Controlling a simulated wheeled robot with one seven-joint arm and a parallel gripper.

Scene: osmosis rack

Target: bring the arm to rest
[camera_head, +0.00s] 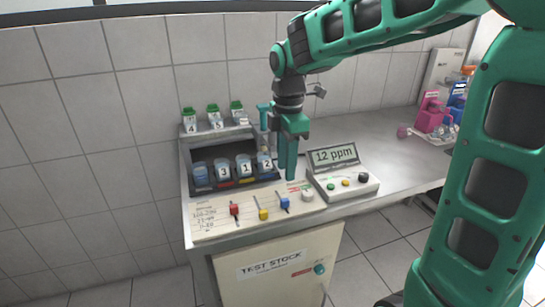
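My arm is green and black and reaches in from the right of the head view. My gripper (289,160) points down over the bench, between the rack and the meter. Its fingers look close together, but from this side I cannot tell whether they are open or shut. The dark rack (185,160) stands left of it, holding several cartridges, some numbered 3, 1 and 2 (265,163). Several green-capped bottles (215,118) stand on top of the rack. The meter (345,184) right of my gripper reads 12 ppm.
A slider panel (210,222) with red, yellow and blue knobs lies in front of the rack. A cabinet (262,270) marked TEST STOCK is below. Pink (430,116) and blue items stand at the far right. The grey bench top (400,160) is mostly clear between.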

